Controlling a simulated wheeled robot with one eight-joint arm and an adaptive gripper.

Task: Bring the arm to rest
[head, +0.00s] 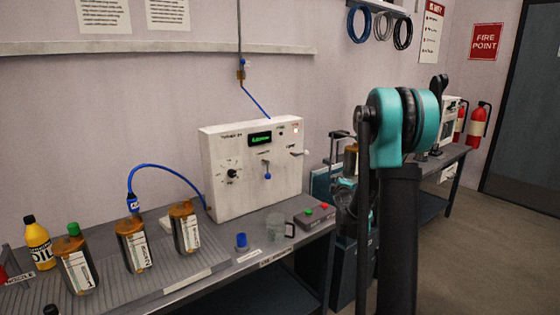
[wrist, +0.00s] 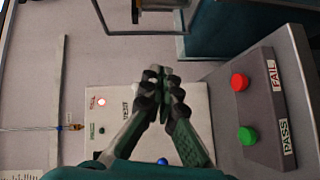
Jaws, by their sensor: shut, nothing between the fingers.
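My gripper (wrist: 163,82) is in the middle of the wrist view, its two fingers drawn together at the tips with nothing held. It hangs in free space in front of the white test panel (wrist: 112,108), with a button box to the right. In the head view my raised arm, with its teal joint, fills the right of centre. The gripper is hard to make out there among the dark parts beside the panel.
The white test panel (head: 253,170) stands on the bench, with a button box (head: 314,215), a clear mug (head: 280,228) and a blue cap (head: 241,242) in front. Several amber pump tubes (head: 186,228) and a yellow oil bottle (head: 38,243) stand left. Open floor (head: 480,240) lies right.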

